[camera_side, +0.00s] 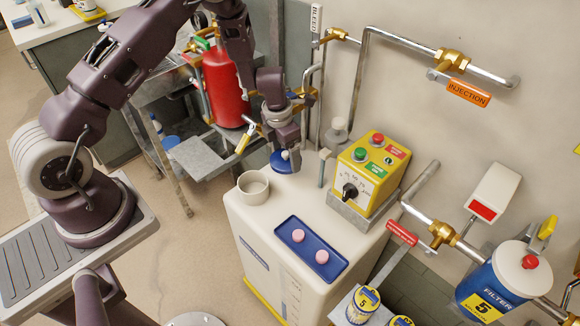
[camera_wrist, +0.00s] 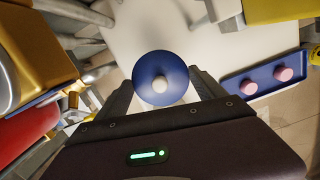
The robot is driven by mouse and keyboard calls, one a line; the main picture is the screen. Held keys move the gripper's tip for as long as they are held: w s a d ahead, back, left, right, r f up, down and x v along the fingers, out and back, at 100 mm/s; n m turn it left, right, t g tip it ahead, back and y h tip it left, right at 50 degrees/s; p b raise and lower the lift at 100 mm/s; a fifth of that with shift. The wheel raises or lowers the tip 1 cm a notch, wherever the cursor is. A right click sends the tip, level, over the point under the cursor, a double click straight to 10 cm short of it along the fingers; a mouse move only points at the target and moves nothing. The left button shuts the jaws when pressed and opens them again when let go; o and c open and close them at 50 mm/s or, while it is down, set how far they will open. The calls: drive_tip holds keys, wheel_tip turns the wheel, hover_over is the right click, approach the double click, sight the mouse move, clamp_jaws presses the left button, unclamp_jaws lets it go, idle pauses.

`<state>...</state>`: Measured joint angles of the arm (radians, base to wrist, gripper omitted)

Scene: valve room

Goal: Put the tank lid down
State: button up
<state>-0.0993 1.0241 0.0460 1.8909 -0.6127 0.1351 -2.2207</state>
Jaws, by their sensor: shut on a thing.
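The tank lid (camera_side: 283,161) is a round blue disc with a pale knob on top. In the wrist view the lid (camera_wrist: 160,82) sits between my gripper's fingers, with its white knob facing the camera. My gripper (camera_side: 290,152) is shut on the lid, seemingly at its knob, and holds it near the back edge of the white tank (camera_side: 248,215). I cannot tell whether the lid touches the tank top. The tank's round white opening collar (camera_side: 253,187) stands uncovered, to the left of and nearer the camera than the lid.
A blue tray (camera_side: 310,249) with two pink round pieces lies on the tank top. A yellow control box (camera_side: 368,172) with buttons and a black knob stands at the back right. A red cylinder (camera_side: 225,88) and a metal cart are behind my gripper. Pipes run along the wall.

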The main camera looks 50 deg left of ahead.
sight(291, 175)
drive_tip(key=shift+w+f, duration=0.1)
drive_tip(key=shift+w, duration=0.7)
wheel_tip(291, 175, down, 6)
drive_tip(key=shift+s+f, duration=0.1)
drive_tip(key=shift+f, duration=0.3)
